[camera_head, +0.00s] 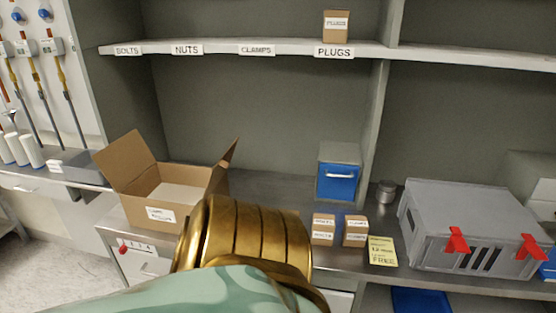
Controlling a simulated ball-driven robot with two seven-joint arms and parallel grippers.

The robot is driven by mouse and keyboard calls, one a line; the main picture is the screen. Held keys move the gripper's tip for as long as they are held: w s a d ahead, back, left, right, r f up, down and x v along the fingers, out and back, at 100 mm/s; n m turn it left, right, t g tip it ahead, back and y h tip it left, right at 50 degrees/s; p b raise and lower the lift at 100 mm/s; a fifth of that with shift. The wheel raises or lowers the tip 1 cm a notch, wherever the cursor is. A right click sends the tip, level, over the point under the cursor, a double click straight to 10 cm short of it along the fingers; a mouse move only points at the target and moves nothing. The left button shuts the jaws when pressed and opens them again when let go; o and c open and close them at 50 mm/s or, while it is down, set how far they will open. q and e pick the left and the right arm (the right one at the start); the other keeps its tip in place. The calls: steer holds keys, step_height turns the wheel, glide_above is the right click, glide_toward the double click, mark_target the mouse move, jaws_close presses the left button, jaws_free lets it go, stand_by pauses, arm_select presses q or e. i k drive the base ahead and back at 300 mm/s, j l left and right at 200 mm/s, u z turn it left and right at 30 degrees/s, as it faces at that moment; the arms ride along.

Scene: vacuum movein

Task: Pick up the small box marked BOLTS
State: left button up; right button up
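Two small brown cardboard boxes stand on the grey counter, a left one (323,230) and a right one (355,231). Both have white labels too blurred to read surely, so I cannot tell which, if either, is marked BOLTS. A shelf label reading BOLTS (128,50) is at the left end of the upper shelf. A gold and green link of my own arm fills the bottom middle and hides part of the counter left of the small boxes. Neither gripper is in view.
A box marked PLUGS (336,27) stands on the upper shelf (290,47). An open carton (165,187) is left of my arm. A blue-fronted bin (338,175) stands behind the small boxes. A yellow note (382,251) and a large grey case (468,228) are to their right.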

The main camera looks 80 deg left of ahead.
mark_target(322, 231)
steer(key=u, duration=2.2)
